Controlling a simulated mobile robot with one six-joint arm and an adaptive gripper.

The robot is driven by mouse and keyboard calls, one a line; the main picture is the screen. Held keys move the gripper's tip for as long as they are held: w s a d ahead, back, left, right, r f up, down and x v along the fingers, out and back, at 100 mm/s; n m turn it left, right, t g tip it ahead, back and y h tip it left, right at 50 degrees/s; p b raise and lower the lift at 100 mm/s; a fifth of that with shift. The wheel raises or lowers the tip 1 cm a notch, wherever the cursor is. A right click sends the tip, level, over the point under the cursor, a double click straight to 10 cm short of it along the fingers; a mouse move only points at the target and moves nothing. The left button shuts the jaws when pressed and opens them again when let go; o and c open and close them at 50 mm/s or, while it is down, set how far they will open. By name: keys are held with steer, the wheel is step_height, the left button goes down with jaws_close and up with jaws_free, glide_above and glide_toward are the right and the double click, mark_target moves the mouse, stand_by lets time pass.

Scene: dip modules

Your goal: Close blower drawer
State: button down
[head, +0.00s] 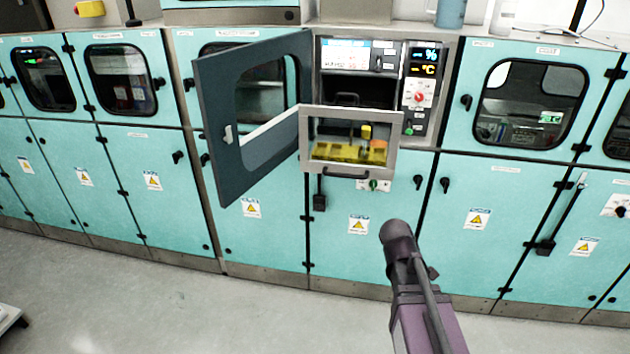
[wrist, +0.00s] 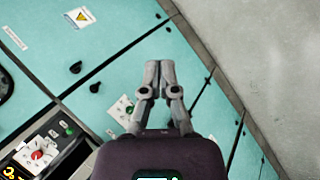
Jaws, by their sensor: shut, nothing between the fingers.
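The blower drawer (head: 312,150) is a grey-framed box with a clear front window. It stands out from the cabinet below a dark opening (head: 358,92). A dark handle (head: 346,176) runs along its lower front edge. A yellow part (head: 347,153) shows through the window. My gripper (wrist: 158,66) is shut and empty in the wrist view, with its fingertips together in front of teal cabinet doors. The drawer cannot be made out in that view. In the head view my dark arm is right of and below the drawer, apart from it in the picture.
Other cabinet doors are shut. The grey floor (head: 240,315) in front is clear.

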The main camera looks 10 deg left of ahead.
mark_target(315, 171)
steer(key=w+a+r+n+t+h+b, duration=0.2)
steer(key=w+a+n+t, duration=0.3)
steer(key=w+a+n, duration=0.2)
steer(key=w+a+r+n+t+y+b, duration=0.1)
steer(key=a+n+t+y, duration=0.1)
steer(key=a+n, duration=0.4)
steer(key=w+a+r+n+t+y+b, duration=0.2)
steer(key=a+n, duration=0.5)
steer(key=a, duration=0.4)
steer(key=w+a+r+n+t+y+b, duration=0.1)
steer(key=a+r+n+t+y+b, duration=0.1)
steer(key=a+n+t, duration=0.2)
steer(key=a+n, duration=0.3)
steer(key=a, duration=0.2)
steer(key=shift+w+r+y, duration=0.25)
steer(key=shift+y, duration=0.05)
steer(key=shift+w, duration=0.15)
steer(key=w, duration=1.3)
steer(key=shift+w+d, duration=0.1)
steer(key=shift+w, duration=0.3)
steer(key=shift+w, duration=0.15)
